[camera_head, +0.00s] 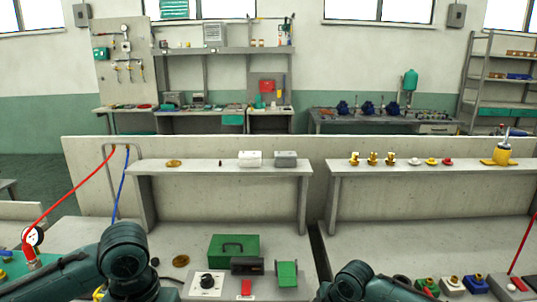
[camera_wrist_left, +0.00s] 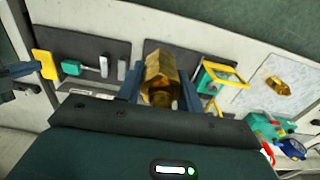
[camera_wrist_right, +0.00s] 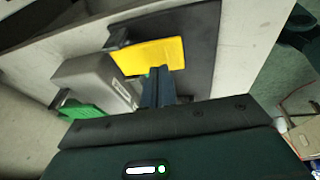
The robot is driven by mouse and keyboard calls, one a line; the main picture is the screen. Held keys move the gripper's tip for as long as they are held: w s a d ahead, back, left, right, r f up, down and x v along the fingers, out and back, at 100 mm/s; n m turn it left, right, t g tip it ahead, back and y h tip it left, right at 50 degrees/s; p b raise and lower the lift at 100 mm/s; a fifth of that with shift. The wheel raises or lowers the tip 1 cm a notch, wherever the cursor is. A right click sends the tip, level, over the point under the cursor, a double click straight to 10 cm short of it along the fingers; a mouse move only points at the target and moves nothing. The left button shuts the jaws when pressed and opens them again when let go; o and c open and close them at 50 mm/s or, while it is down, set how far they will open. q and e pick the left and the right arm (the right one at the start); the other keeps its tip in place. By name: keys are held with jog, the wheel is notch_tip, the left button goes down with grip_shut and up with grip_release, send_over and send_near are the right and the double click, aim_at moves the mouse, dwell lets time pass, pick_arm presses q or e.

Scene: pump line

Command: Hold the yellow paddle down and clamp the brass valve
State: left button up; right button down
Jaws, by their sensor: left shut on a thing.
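In the left wrist view, the fingers of my left gripper (camera_wrist_left: 158,92) are closed on the two sides of the brass valve (camera_wrist_left: 161,72), a hexagonal brass piece over a dark mat. Whether it touches the mat is hidden. The yellow paddle (camera_wrist_left: 44,63) is at the left of that view, beside a dark plate. In the right wrist view, the yellow paddle (camera_wrist_right: 152,56) is a flat plate on a dark panel. My right gripper (camera_wrist_right: 161,80) has its fingers together, with the tips over the paddle's lower edge; contact looks likely but is not certain. The head view shows neither gripper's fingers.
A green part with a grey stem (camera_wrist_left: 76,68) lies between paddle and valve. A yellow-framed green part (camera_wrist_left: 222,76) and a brass piece on a white plate (camera_wrist_left: 278,86) are to the right. A grey block (camera_wrist_right: 95,80) stands beside the paddle. A green box (camera_head: 233,249) stands on the bench.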

pick_arm(q)
jog(key=shift+f, duration=0.15)
pick_arm(e)
jog(key=shift+f, duration=0.3)
pick_arm(q)
jog(key=shift+f+b, duration=0.7)
jog(key=shift+b, duration=0.15)
pick_arm(e)
jog(key=shift+s+f, duration=0.1)
jog(key=shift+f, duration=1.25)
pick_arm(q)
jog(key=shift+w, duration=0.1)
jog(key=w+d+f+n, duration=0.7)
jog(key=w+d+n, duration=0.1)
jog(key=w+d, duration=0.4)
pick_arm(e)
jog(key=shift+f, duration=0.1)
pick_arm(q)
jog(key=shift+n, duration=0.3)
jog(key=shift+f, duration=2.8)
jog(key=shift+f, duration=1.3)
